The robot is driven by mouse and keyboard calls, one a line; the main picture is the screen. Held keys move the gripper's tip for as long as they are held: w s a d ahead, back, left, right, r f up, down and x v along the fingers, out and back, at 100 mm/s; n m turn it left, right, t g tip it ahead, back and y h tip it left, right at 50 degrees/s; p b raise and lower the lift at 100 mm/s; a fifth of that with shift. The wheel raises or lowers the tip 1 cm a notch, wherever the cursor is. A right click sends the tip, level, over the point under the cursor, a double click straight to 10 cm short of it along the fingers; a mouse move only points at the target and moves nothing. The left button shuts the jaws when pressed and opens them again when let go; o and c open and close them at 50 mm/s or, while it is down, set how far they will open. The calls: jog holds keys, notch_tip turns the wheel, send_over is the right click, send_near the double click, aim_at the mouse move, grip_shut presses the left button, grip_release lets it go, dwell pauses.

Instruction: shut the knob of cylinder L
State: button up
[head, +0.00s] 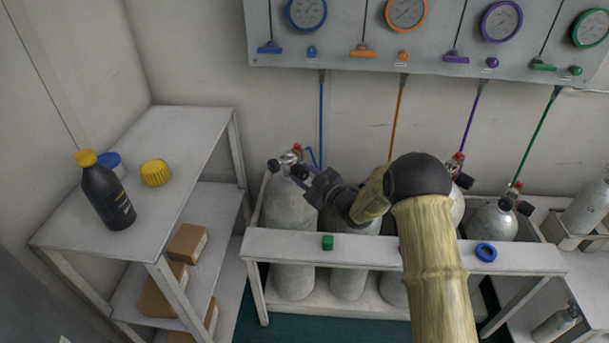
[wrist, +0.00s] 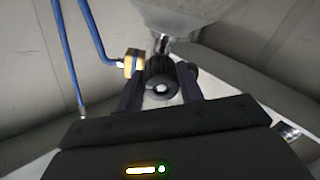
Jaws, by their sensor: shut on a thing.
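The leftmost grey cylinder (head: 288,207) stands upright in the rack, with a blue hose (head: 321,120) running down to its valve (head: 290,158). No label marking it as L can be read. My gripper (head: 306,178) reaches in from the right at its valve. In the wrist view, a round black knob (wrist: 162,82) with a pale centre sits between the two fingers of my gripper (wrist: 160,96), which is shut on it. A brass fitting (wrist: 133,64) with the blue hose is just left of the knob. The knob's turn position cannot be told.
Other cylinders (head: 494,223) stand to the right behind the rack's front rail (head: 380,256). A green cap (head: 328,242) and a blue ring (head: 486,252) lie on the rail. A gauge panel (head: 345,45) hangs above. A shelf (head: 175,135) with a dark bottle (head: 107,195) stands left.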

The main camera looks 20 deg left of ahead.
jog(key=shift+f, duration=0.15)
jog(key=o, duration=1)
jog(key=v, duration=1.7)
jog(key=shift+s+d+p, duration=0.2)
jog(key=shift+p, duration=0.1)
